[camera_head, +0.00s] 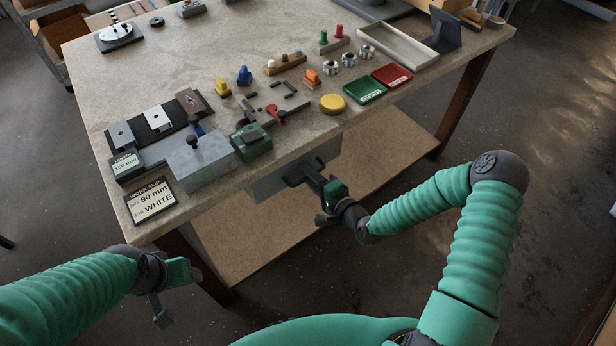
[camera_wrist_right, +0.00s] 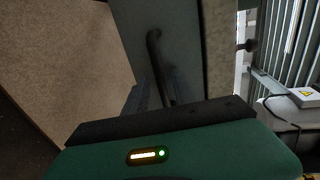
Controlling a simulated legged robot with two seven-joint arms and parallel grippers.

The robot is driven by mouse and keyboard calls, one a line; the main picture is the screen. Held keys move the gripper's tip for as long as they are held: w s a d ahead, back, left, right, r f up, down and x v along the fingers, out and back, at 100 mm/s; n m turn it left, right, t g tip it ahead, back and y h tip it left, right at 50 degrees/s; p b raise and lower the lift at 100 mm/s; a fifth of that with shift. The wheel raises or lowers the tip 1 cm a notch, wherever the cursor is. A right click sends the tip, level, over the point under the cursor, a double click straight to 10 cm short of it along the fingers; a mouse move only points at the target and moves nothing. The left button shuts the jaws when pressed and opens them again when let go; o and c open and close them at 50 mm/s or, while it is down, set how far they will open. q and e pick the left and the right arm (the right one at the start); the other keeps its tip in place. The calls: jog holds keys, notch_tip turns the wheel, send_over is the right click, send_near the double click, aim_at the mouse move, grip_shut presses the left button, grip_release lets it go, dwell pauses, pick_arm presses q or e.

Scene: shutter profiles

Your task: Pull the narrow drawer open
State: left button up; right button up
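The narrow drawer (camera_head: 268,187) is a grey box front under the table's near edge. It fills the upper middle of the right wrist view as a grey panel (camera_wrist_right: 185,40). Its dark bar handle (camera_head: 291,181) stands out from the front and also shows in the right wrist view (camera_wrist_right: 154,48). My right gripper (camera_head: 313,177) is at the handle, with its fingers (camera_wrist_right: 155,92) on either side of the bar. Whether they press on it I cannot tell. My left gripper (camera_head: 176,300) is open and empty, low at the left, away from the drawer.
The table (camera_head: 190,65) carries a grey metal block (camera_head: 200,162), a green box (camera_head: 251,142), a label card (camera_head: 151,200), green and red trays (camera_head: 365,90) and several small parts. A lower shelf (camera_head: 240,235) lies beneath the drawer. The floor at the right is mostly clear.

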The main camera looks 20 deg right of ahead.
jog(key=shift+d, duration=0.25)
jog(key=shift+a+r, duration=0.1)
jog(key=shift+a, duration=0.5)
jog(key=shift+c, duration=1.2)
jog(key=shift+a, duration=0.3)
grip_shut()
jog(key=shift+d, duration=0.5)
pick_arm(q)
jog(key=shift+s+a, duration=0.1)
jog(key=shift+a, duration=0.1)
jog(key=shift+a, duration=0.1)
pick_arm(e)
jog(key=shift+w, duration=0.1)
